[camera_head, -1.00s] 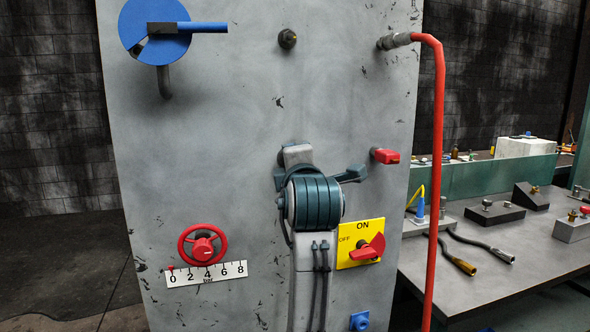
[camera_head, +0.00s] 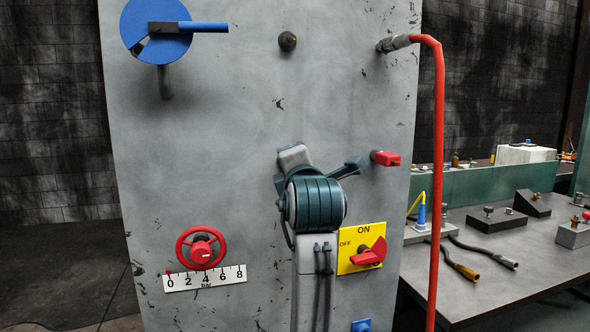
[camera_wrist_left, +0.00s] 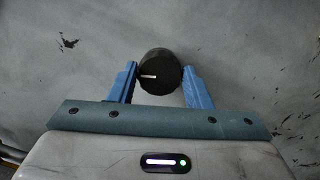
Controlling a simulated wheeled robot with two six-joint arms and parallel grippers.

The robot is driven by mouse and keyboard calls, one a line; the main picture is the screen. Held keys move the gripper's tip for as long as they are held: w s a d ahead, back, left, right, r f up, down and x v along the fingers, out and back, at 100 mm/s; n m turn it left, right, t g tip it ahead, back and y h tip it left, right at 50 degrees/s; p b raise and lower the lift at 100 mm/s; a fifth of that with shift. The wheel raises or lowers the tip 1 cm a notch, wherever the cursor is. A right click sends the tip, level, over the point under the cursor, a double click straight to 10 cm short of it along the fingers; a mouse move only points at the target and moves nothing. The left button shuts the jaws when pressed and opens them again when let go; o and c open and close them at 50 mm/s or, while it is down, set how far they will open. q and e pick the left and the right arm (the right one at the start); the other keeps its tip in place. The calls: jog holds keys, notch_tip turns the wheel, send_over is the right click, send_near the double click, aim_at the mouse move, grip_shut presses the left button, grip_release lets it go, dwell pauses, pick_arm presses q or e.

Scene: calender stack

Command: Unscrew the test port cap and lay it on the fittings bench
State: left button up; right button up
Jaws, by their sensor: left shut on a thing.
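In the left wrist view, a round black cap (camera_wrist_left: 158,73) with a white line on its face sits between the two blue fingers of my left gripper (camera_wrist_left: 160,70). The gripper is shut on it, one finger on each side, in front of the grey panel. I cannot tell whether the cap is still seated on its port. In the head view, my left arm hides the cap and fingers at the panel's middle. The fittings bench (camera_head: 500,285) stands at the right. My right gripper is not in view.
The grey panel (camera_head: 230,120) carries a blue valve (camera_head: 155,28), a red handwheel (camera_head: 202,247), a red lever (camera_head: 386,158) and a yellow switch plate (camera_head: 347,262). A red hose (camera_head: 438,180) hangs between panel and bench. Fittings and cables occupy the bench's back; its front is clearer.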

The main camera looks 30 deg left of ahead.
pick_arm(q)
jog(key=o, duration=0.8)
jog(key=shift+w+a, duration=0.1)
jog(key=shift+o, duration=1.1)
jog(key=shift+w+a+f, duration=0.15)
